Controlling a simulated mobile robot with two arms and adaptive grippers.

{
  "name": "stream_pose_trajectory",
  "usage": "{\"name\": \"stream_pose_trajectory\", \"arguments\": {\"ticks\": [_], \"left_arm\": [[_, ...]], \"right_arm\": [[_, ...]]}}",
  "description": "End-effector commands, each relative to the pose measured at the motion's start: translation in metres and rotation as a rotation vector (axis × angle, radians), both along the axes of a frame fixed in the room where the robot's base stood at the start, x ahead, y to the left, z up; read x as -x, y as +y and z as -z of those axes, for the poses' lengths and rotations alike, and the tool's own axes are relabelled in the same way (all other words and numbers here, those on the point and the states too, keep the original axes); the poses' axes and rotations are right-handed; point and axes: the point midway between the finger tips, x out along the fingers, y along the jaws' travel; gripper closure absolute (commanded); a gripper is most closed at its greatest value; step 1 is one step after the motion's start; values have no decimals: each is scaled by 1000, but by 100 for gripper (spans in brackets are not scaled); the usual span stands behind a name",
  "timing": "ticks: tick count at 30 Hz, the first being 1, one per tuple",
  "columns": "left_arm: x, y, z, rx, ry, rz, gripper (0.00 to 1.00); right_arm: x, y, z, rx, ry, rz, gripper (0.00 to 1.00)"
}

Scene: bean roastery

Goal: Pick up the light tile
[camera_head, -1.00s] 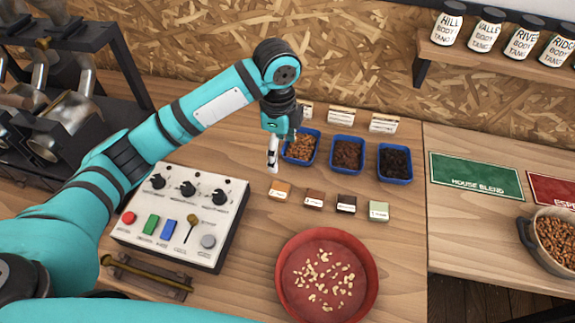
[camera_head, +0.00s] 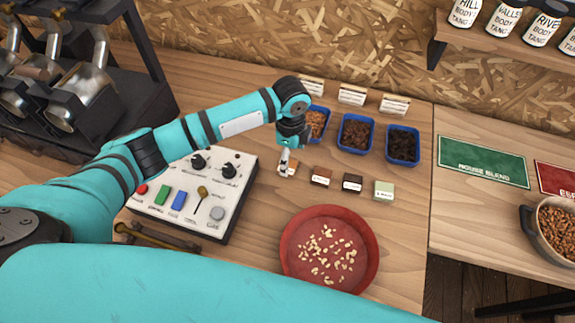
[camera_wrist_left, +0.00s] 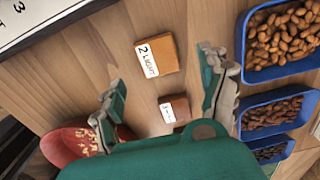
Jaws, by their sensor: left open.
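The light tile (camera_wrist_left: 157,55) is a small orange-brown block with a white label reading "2 LIGHT". It lies flat on the wooden counter, at the left end of a row of tiles. In the head view the light tile (camera_head: 293,168) is partly hidden behind my left gripper (camera_head: 285,163). In the left wrist view my left gripper (camera_wrist_left: 162,85) is open and empty, with its fingers spread wide. The light tile shows beyond and between the fingertips, apart from both. My right gripper is not in view.
Brown (camera_head: 320,176), dark (camera_head: 352,184) and pale green (camera_head: 384,190) tiles continue the row. Blue bean trays (camera_head: 354,133) stand behind it. A red bowl (camera_head: 292,258) stands in front, and a control box (camera_head: 222,215) to the left.

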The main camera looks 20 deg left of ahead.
Motion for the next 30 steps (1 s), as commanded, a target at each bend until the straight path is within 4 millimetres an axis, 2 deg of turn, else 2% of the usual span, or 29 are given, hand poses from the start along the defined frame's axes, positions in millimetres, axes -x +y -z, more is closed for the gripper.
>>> {"name": "stream_pose_trajectory", "arguments": {"ticks": [4,8,17,30], "left_arm": [[2,-1,22,-3,6,0,23],[2,-1,39,-1,4,0,23],[2,-1,44,-1,2,1,24],[2,-1,44,-1,2,0,82]], "right_arm": [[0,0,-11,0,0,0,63],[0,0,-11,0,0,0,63],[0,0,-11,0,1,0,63],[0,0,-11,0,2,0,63]]}}
